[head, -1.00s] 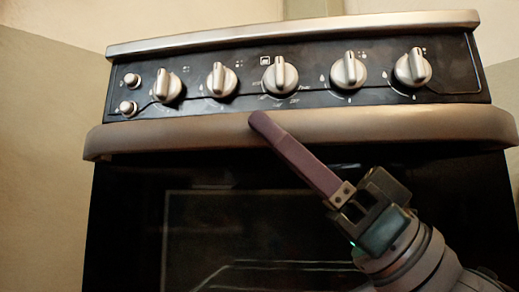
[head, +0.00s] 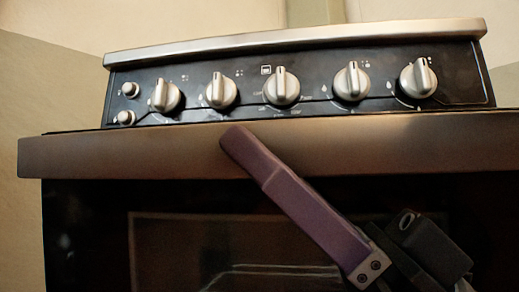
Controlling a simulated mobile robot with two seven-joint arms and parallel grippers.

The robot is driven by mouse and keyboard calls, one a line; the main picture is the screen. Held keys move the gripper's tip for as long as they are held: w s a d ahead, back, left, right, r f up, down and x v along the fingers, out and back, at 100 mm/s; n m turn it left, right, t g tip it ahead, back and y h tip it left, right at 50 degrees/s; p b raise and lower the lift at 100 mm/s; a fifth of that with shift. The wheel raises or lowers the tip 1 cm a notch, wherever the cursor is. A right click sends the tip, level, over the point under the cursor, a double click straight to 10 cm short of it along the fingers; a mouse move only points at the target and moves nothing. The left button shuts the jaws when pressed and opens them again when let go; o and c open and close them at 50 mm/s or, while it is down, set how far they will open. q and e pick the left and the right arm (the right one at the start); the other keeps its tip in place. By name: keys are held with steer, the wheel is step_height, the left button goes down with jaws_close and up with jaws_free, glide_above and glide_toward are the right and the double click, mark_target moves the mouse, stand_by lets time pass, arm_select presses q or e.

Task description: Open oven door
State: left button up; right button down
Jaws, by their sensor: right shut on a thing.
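The oven door (head: 85,215) is dark with a glass window, and a wide metal handle (head: 110,158) runs along its top edge. The top of the door stands forward of the control panel, tilted open a little. My right gripper (head: 236,140) comes in from the lower right and is shut on the handle. One long purple finger lies across the front of the handle; the other finger is hidden behind it. My left gripper is not in view.
The oven's control panel (head: 320,87) sits above the door, with several silver knobs (head: 281,86) and two small buttons at its left. A metal top edge (head: 300,36) runs above it. Plain beige walls (head: 50,85) stand behind and at the left.

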steer(key=s+a+f+n+g, duration=0.1)
steer(key=s+f+n+g, duration=0.2)
steer(key=s, duration=0.4)
steer(key=shift+a+f+n+g+h, duration=0.35)
steer(key=shift+f+n+g+h, duration=0.05)
steer(key=shift+n, duration=0.3)
steer(key=c, duration=0.9)
jaws_free()
steer(key=shift+r, duration=0.1)
steer(key=shift+o, duration=0.2)
steer(key=p+v, duration=0.1)
steer(key=v, duration=0.9)
steer(key=shift+c, duration=0.3)
